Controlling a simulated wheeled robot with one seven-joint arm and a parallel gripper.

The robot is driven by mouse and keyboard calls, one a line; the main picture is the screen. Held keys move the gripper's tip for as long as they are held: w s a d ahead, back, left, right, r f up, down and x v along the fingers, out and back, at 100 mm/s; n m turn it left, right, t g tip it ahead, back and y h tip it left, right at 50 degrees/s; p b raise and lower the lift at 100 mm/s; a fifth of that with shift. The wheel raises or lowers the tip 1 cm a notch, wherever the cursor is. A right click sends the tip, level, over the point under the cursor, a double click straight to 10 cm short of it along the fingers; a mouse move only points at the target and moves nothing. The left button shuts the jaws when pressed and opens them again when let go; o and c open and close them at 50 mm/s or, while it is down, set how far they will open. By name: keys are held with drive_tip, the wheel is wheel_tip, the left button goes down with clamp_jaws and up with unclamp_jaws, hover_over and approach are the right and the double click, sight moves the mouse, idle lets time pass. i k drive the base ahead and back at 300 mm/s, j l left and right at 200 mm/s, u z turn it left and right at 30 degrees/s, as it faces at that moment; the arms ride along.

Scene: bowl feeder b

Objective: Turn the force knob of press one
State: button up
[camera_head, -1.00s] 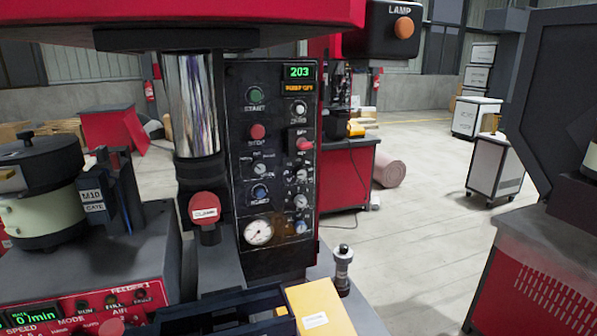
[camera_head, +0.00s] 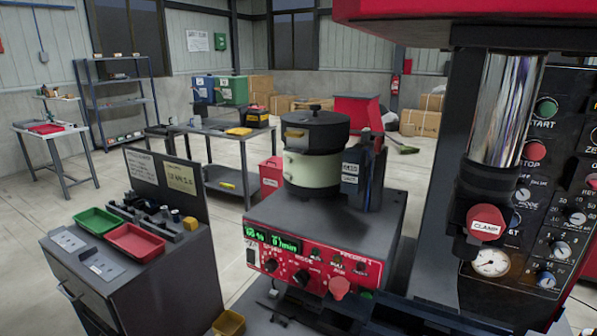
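The press (camera_head: 427,180) stands at the right with its chrome column (camera_head: 505,108) and a black control panel (camera_head: 548,140), cut off by the right edge. The panel shows a green START button (camera_head: 545,108), a red button (camera_head: 534,150) and several small knobs, among them an upper right one (camera_head: 576,218), one below it (camera_head: 562,250) and a lower one (camera_head: 546,279). Their labels are too small to tell which is the force knob. A round gauge (camera_head: 490,262) sits below the red CLAMP knob (camera_head: 485,222). My gripper is in no view.
A red bowl feeder (camera_head: 325,235) with a dark-lidded bowl (camera_head: 315,140) stands left of the press. A grey cabinet (camera_head: 135,270) carries a green tray (camera_head: 98,221) and a red tray (camera_head: 134,242). Worktables and shelves stand behind. Open floor lies at the left.

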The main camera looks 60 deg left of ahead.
sight(576, 215)
drive_tip(key=u, duration=2.7)
drive_tip(key=z, duration=1.9)
drive_tip(key=k+l+u, duration=0.2)
drive_tip(key=u, duration=0.2)
drive_tip(key=k+l+u, duration=0.4)
drive_tip(key=i+j, duration=0.1)
